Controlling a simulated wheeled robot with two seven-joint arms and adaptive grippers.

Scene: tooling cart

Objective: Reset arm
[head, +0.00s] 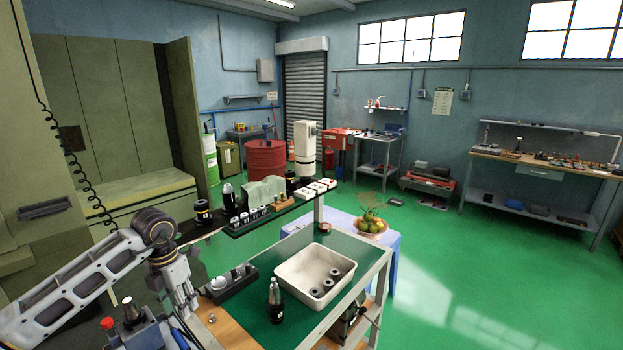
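My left arm comes in from the lower left, bends at a dark joint with yellow rings, and points downward. My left gripper (187,308) hangs at the left end of the cart, beside a dark holder with silver parts (232,283). I see nothing clearly held in it, but its fingers are too small and crowded to tell whether they are open or shut. My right arm and gripper are not in view. The cart (330,318) has a green top and a raised dark shelf (240,229).
A white bin (294,280) with several grey rings stands on the cart. A dark tool holder with a silver tip (275,301) stands upright before it. Black holders, white boxes and a cloth crowd the shelf. Green floor at right is open.

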